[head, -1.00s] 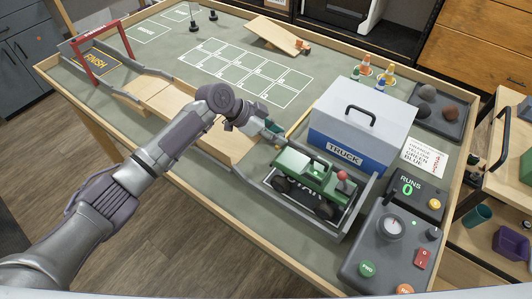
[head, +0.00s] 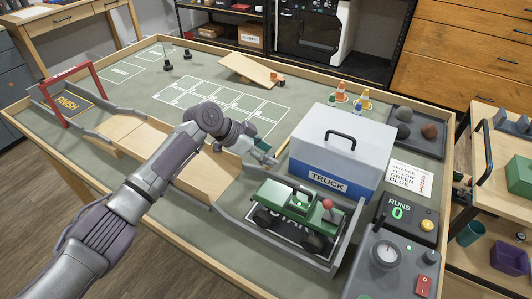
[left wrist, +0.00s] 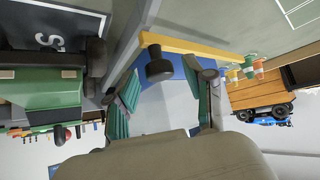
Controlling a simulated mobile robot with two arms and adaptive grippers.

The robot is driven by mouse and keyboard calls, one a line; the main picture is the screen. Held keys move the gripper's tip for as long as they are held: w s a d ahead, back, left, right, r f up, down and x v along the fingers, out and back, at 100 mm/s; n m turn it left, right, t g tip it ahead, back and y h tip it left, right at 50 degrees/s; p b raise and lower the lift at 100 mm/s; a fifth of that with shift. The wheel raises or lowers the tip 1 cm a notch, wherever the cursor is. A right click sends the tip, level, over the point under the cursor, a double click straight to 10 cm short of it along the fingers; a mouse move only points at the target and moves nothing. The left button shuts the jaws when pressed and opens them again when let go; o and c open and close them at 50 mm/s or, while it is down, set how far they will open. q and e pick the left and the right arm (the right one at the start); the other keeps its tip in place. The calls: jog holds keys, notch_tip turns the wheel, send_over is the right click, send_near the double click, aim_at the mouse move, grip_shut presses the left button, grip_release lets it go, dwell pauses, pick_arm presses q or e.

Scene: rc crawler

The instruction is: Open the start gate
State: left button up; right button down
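The start gate's yellow bar (left wrist: 195,46) crosses the top of the left wrist view, with a black knob (left wrist: 158,66) hanging from it. My left gripper (head: 266,158) is beside the track, just ahead of the green truck (head: 292,203). In the left wrist view its two teal-padded fingers (left wrist: 160,100) are spread apart, with the knob between their tips and no clear contact. The gate is mostly hidden by the gripper in the head view. The truck stands on the dark start pad (head: 285,238); its green body also shows in the left wrist view (left wrist: 45,90). My right gripper is not visible.
A white and blue TRUCK box (head: 340,142) stands close behind the truck and gripper. The grey control panel (head: 375,275) is at right front. A wooden ramp track (head: 205,175) leads left to the red finish arch (head: 66,92). Small cones (head: 340,90) stand behind the box.

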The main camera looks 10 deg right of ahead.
pick_arm(q)
jog(key=shift+a+r, duration=0.1)
jog(key=shift+r, duration=0.05)
jog(key=v, duration=1.1)
jog(key=shift+a+r, duration=0.2)
jog(key=shift+a, duration=0.1)
